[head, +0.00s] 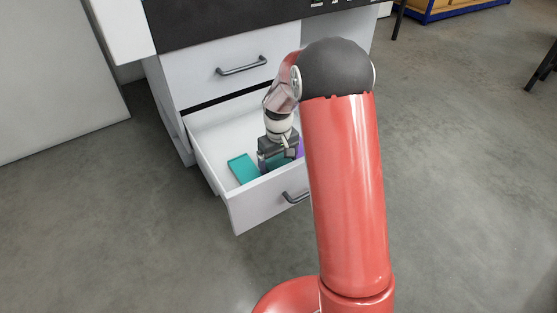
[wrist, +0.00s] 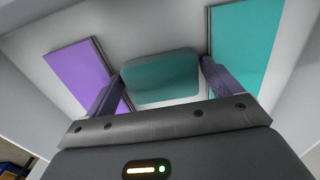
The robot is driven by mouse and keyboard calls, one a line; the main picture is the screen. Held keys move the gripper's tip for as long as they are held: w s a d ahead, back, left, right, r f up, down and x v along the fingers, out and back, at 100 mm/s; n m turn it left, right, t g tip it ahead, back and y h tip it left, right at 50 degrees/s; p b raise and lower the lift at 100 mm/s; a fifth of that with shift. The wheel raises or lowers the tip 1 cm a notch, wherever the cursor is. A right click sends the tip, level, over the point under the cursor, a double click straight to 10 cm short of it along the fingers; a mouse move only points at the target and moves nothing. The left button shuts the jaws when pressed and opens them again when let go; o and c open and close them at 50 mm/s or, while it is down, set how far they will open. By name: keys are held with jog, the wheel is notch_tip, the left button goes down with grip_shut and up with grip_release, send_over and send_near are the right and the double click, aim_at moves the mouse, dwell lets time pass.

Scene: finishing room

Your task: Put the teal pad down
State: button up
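The teal pad (wrist: 160,80), a dark teal slab with rounded corners, spans the gap between the two fingers of my gripper (wrist: 162,82) in the wrist view. Both fingertips meet its sides. In the head view my gripper (head: 278,158) reaches down inside the open drawer (head: 212,123), and a bit of teal shows between its fingers. I cannot tell whether the pad touches the drawer floor.
A lighter teal rectangle (head: 243,169) lies left of my gripper in the drawer. A purple rectangle (wrist: 80,72) lies on the other side, mostly hidden in the head view. White floor lies between them. Drawer walls surround my gripper; a closed drawer (head: 205,72) is above.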

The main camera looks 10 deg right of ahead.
aim_at(278, 163)
jog(key=shift+r, duration=0.1)
jog(key=s+r+t+p, duration=0.1)
jog(key=s+r, duration=0.2)
jog(key=r, duration=0.7)
jog(key=s+r, duration=0.3)
jog(key=r, duration=0.6)
jog(key=s+r+m+t, duration=0.1)
jog(key=s+r+t, duration=0.1)
jog(key=s, duration=0.9)
jog(key=s+r+m+t, duration=0.2)
jog(key=s+r, duration=0.1)
jog(key=s, duration=0.8)
jog(key=shift+m+t, duration=0.3)
jog(key=shift+s+a, duration=0.1)
